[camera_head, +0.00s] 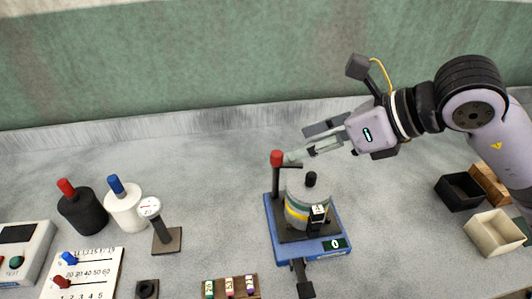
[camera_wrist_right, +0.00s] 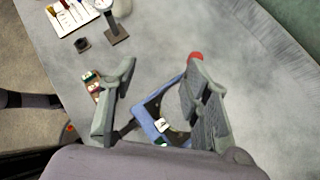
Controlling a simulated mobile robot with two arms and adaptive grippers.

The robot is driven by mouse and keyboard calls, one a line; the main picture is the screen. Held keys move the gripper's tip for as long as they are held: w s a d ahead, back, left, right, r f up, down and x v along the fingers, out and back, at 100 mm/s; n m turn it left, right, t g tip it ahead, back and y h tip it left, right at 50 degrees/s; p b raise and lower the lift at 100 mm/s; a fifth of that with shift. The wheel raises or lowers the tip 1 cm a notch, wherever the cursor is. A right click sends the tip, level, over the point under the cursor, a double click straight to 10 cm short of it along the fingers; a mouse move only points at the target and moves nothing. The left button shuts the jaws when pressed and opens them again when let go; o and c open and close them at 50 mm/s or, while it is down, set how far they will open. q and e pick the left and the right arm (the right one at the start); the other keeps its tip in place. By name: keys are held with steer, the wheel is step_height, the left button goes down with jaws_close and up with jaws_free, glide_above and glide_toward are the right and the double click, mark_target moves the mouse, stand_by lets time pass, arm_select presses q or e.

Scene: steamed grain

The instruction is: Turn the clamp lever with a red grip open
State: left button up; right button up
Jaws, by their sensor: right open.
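The clamp lever's red grip (camera_head: 276,158) tops a dark upright post at the back left of a blue base (camera_head: 337,221). A round grey vessel (camera_head: 309,188) with a yellow band and black knob stands on that base. My left gripper is out of view.
Black and white bottles (camera_head: 124,209) with red and blue tops stand at left near a dial gauge (camera_head: 149,207) on a post. A panel with sliders (camera_head: 88,278) lies front left. Small black and cream boxes (camera_head: 493,232) stand at right. The table behind the base is clear.

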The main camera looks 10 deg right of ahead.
mark_target(278, 154)
steer(key=w+d+t+h, duration=0.1)
steer(key=w+d+h, duration=0.1)
steer(key=d+h, duration=0.15)
steer(key=shift+m+y, duration=0.4)
steer(key=shift+y, duration=0.15)
steer(key=p+x, duration=0.1)
steer(key=x, duration=0.4)
steer(key=p+x, duration=0.1)
steer(key=x, duration=0.5)
steer(key=p+x, duration=0.1)
steer(key=x, duration=0.5)
steer(key=shift+d+f, duration=0.25)
steer(key=shift+d, duration=0.1)
steer(key=shift+c, duration=0.4)
jaws_close()
